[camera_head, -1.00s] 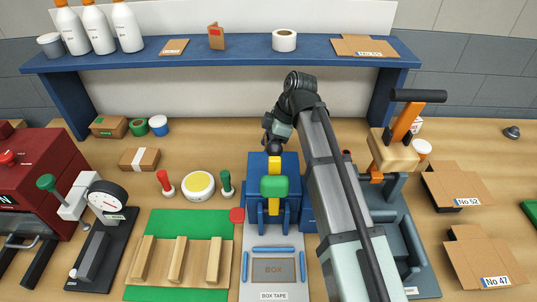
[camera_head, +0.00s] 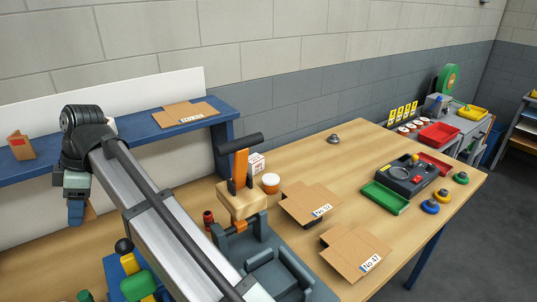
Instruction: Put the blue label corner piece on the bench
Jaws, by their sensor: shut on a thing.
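My gripper (camera_head: 76,192) is at the left of the view, below the shelf's front edge and above the back of the bench. It is shut on a small brown piece with a blue face (camera_head: 77,213), which looks like the blue label corner piece. The fingers and arm hide part of it. The piece hangs in front of the pale back panel, apart from the wooden bench (camera_head: 345,150) as far as I can tell. A similar folded corner piece with a red label (camera_head: 20,146) stands on the shelf at the left.
The blue shelf (camera_head: 222,108) carries a flat carton (camera_head: 183,114). An orange-handled tool (camera_head: 238,185), flat cartons No 52 (camera_head: 311,204) and No 47 (camera_head: 355,251), and a green tray (camera_head: 386,198) stand on the bench. Bare wood lies around the grey knob (camera_head: 334,139).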

